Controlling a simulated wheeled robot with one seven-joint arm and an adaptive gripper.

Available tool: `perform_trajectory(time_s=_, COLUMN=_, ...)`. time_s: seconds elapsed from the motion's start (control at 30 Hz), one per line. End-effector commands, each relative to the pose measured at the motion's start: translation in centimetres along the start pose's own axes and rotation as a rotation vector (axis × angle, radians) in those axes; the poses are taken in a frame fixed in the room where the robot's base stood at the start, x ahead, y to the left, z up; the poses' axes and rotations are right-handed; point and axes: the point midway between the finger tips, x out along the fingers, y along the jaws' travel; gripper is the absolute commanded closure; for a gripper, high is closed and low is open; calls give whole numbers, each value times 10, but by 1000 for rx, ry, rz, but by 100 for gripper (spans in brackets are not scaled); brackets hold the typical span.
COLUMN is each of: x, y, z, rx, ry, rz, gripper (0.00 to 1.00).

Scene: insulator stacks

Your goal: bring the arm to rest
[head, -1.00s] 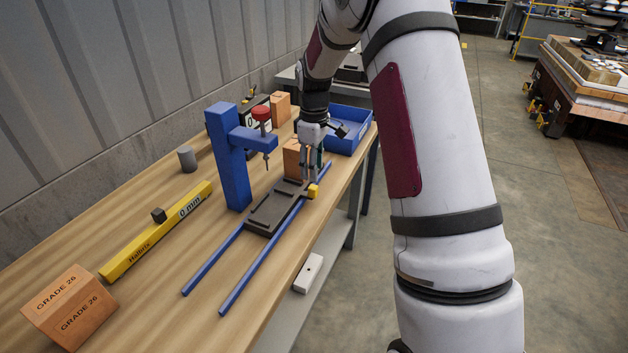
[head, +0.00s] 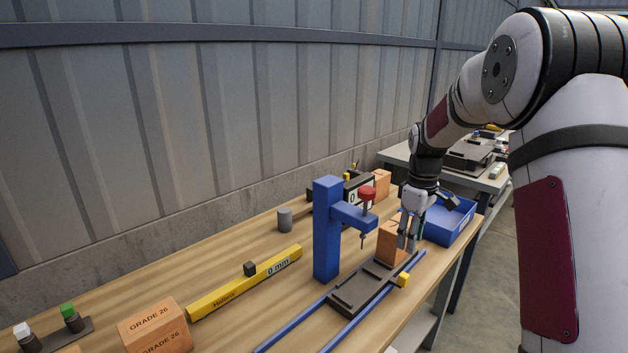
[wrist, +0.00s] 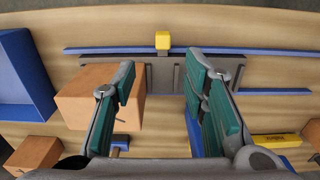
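My gripper (head: 408,240) hangs pointing down at the far end of the dark sliding plate (head: 357,288), close beside an orange block (head: 391,240). In the wrist view its two green-padded fingers (wrist: 160,85) stand wide apart with nothing held between them. The orange block (wrist: 85,97) is to the left there, partly hidden behind the left finger. The dark plate (wrist: 160,72) and its yellow knob (wrist: 163,40) lie beyond the fingertips. I cannot tell whether the left finger touches the block.
A blue press stand (head: 327,230) with a red knob (head: 367,193) stands left of the gripper. A blue bin (head: 448,223) is close to its right. Blue rails (head: 342,332) run along the bench. A yellow gauge bar (head: 240,284) and a GRADE 26 block (head: 155,325) lie nearer.

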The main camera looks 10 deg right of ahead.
Motion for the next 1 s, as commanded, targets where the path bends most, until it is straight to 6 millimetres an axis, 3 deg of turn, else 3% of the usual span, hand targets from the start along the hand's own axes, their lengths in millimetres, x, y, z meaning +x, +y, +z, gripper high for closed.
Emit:
perform_trajectory(time_s=0.17, x=-42, y=-29, z=7, rx=45, ry=22, rz=30, gripper=60)
perform_trajectory(time_s=0.4, x=-116, y=-103, z=39, rx=174, ry=79, rz=82, gripper=60)
perform_trajectory(time_s=0.6, x=-158, y=-167, z=76, rx=287, ry=137, rz=112, gripper=60)
perform_trajectory(time_s=0.8, x=-180, y=-228, z=120, rx=397, ry=205, rz=129, gripper=60)
perform_trajectory(time_s=1.0, x=-183, y=-282, z=165, rx=505, ry=277, rz=131, gripper=60)
